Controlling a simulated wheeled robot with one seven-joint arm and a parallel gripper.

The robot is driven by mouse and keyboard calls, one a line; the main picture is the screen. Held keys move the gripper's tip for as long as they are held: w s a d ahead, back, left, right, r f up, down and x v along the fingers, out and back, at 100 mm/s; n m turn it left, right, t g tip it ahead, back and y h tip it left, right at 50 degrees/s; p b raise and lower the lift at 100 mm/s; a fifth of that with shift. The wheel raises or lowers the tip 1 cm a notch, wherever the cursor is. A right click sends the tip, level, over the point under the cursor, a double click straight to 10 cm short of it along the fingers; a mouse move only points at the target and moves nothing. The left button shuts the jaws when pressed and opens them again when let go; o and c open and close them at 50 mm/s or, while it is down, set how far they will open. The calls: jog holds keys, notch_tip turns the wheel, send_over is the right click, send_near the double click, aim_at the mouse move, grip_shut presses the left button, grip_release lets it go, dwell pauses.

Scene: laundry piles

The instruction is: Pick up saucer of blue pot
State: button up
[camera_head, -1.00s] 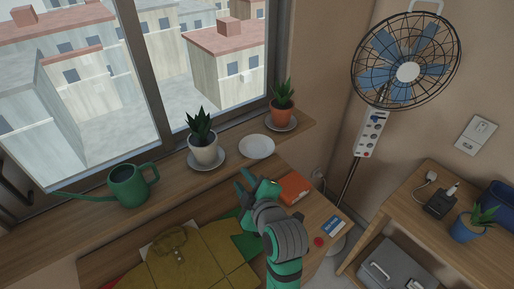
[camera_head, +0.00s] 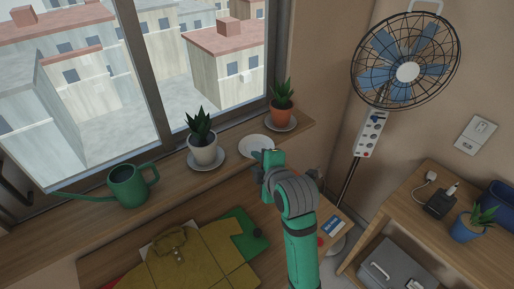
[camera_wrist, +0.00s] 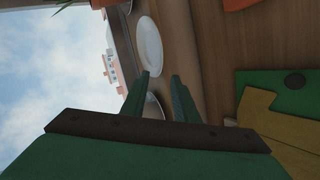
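The blue pot (camera_head: 466,228) with a spiky plant stands on the wooden side table at the right, with no saucer visible under it. An empty white saucer (camera_head: 256,146) lies on the windowsill between the white and terracotta pots. My gripper (camera_head: 262,158) is at the sill's front edge, overlapping the saucer's near side in the head view. In the wrist view the saucer (camera_wrist: 150,48) lies beyond the fingertips, apart from them. My gripper (camera_wrist: 162,75) is open there, with nothing held. A pale rim shows between the fingers, mostly hidden.
The white pot (camera_head: 203,150) and terracotta pot (camera_head: 281,113) stand on saucers either side of the empty one. A green watering can (camera_head: 128,186) stands farther left on the sill (camera_head: 75,222). Folded clothes (camera_head: 190,262) lie below. A fan (camera_head: 408,72) stands at right.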

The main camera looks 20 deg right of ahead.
aim_at(251, 157)
jog(key=shift+x, duration=2.55)
grip_shut()
